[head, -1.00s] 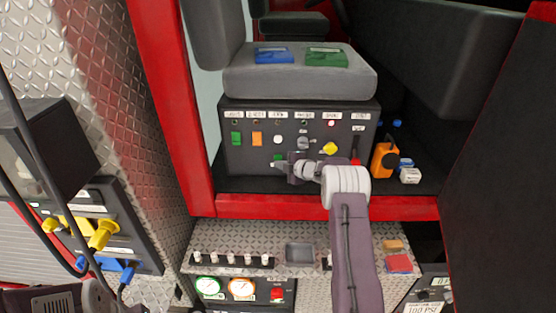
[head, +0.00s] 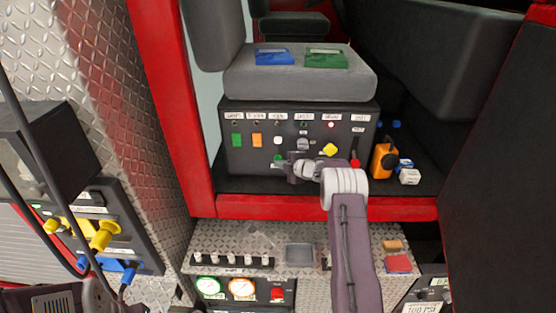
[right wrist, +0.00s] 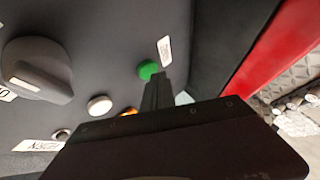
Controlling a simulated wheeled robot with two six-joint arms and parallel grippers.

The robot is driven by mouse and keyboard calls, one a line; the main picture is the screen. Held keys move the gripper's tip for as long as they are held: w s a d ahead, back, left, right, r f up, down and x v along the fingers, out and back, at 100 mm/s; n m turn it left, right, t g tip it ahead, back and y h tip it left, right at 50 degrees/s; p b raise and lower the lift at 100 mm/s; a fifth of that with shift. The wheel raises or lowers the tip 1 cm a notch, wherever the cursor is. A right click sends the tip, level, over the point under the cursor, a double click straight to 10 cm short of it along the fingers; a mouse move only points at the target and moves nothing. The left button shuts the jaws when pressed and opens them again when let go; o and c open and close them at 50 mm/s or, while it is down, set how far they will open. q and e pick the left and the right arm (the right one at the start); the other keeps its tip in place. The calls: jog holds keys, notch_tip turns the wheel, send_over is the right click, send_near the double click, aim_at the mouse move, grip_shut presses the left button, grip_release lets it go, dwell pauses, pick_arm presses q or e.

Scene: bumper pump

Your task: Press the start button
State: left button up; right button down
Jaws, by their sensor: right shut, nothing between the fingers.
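The green round button (head: 278,158) is low on the front of the black control box (head: 232,160) under the seat. It shows again in the right wrist view (right wrist: 147,69), beside a small white label that I cannot read. My right gripper (head: 277,166) is shut and empty, just in front of the box at the button. In the right wrist view its closed fingertips (right wrist: 156,80) are at the button's lower right edge and overlap it slightly. I cannot tell whether they touch it.
The box also carries a white button (head: 277,140), a grey knob (head: 303,144), a yellow knob (head: 330,150) and a red switch (head: 355,163). An orange device (head: 383,160) stands to its right. A red sill (head: 270,206) runs below.

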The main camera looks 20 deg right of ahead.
jog(key=shift+w+d+p, duration=0.2)
jog(key=shift+w+p, duration=0.2)
jog(key=shift+p, duration=0.1)
dwell(0.4)
jog(key=shift+s+a+b, duration=0.35)
jog(key=shift+s+b, duration=0.4)
jog(key=s+b, duration=0.1)
jog(key=s+a+b, duration=0.1)
jog(key=s, duration=0.1)
jog(key=s+a+b, duration=0.1)
jog(key=shift+s+a+b, duration=0.1)
jog(key=shift+s+b, duration=0.2)
jog(key=shift+b, duration=0.05)
